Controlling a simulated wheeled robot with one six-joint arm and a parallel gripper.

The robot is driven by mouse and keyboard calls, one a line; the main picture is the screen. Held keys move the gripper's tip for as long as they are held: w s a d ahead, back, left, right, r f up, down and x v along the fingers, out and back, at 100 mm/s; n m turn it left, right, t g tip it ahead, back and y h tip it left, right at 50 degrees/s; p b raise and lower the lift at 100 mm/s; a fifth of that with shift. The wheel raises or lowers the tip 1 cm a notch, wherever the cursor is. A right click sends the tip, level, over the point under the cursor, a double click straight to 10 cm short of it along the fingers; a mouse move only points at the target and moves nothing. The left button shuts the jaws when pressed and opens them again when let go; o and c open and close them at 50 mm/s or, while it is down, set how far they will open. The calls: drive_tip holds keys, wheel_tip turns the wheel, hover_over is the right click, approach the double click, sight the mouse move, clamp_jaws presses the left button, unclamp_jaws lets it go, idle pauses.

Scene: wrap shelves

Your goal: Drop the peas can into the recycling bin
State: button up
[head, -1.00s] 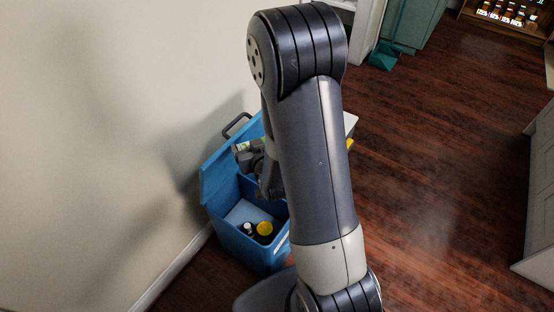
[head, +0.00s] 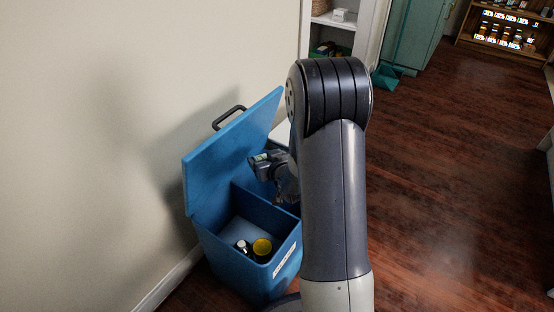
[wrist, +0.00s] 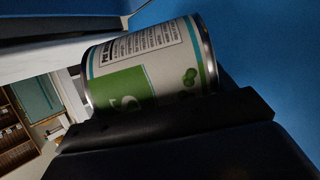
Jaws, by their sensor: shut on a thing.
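The peas can (wrist: 150,65), with a green and white label and metal rims, lies across my gripper in the wrist view. My gripper (wrist: 165,112) is shut on it. In the head view, my gripper (head: 268,168) is over the back part of the blue recycling bin (head: 232,268), near its raised lid (head: 228,150). A sliver of the can's label shows there; my arm hides part of the bin's right side. Inside the bin's front compartment are a yellow-topped container (head: 262,247) and a smaller dark item with a light top (head: 243,246).
A pale wall (head: 90,120) stands close on the left of the bin. A white shelf unit (head: 335,38) and a teal cabinet (head: 418,35) are behind. Open wooden floor (head: 440,180) lies to the right.

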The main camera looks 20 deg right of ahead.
drive_tip(key=w+d+f+b, duration=0.2)
drive_tip(key=d+f+b, duration=0.2)
drive_tip(key=f, duration=0.2)
drive_tip(key=shift+w+d+f, duration=0.15)
drive_tip(key=shift+w, duration=0.05)
idle(0.4)
drive_tip(key=o, duration=1.1)
drive_tip(key=shift+s, duration=0.15)
drive_tip(key=p+v, duration=0.3)
drive_tip(key=v, duration=0.7)
drive_tip(key=shift+s+r, duration=0.25)
